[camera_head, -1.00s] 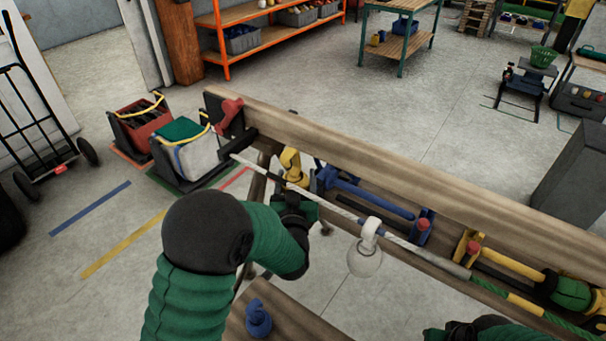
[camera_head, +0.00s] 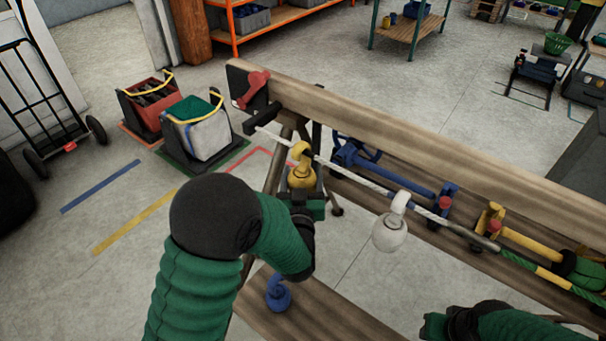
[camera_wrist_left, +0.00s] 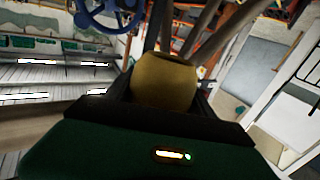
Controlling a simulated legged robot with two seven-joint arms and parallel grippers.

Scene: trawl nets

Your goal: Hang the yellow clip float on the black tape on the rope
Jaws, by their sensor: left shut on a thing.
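The yellow clip float (camera_head: 302,178) is upright, with its hook at the top. My left gripper (camera_head: 304,197) is shut on its lower body. The hook overlaps the pale rope (camera_head: 365,183) in the head view; I cannot tell whether it rests over it. A dark stretch on the rope, seemingly the black tape (camera_head: 315,157), shows just right of the hook. In the left wrist view the yellow body (camera_wrist_left: 165,82) sits between the fingers; its hook and the rope are not clear there. My right gripper (camera_head: 436,325) is at the bottom right, apart from the rope; its jaws are unclear.
A white float (camera_head: 390,235) hangs on the rope to the right. A blue float (camera_head: 278,293) stands on the lower plank (camera_head: 330,320). A long wooden beam (camera_head: 400,135) runs behind the rope, with blue and yellow fittings along it. A red bin and a white bin stand at left.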

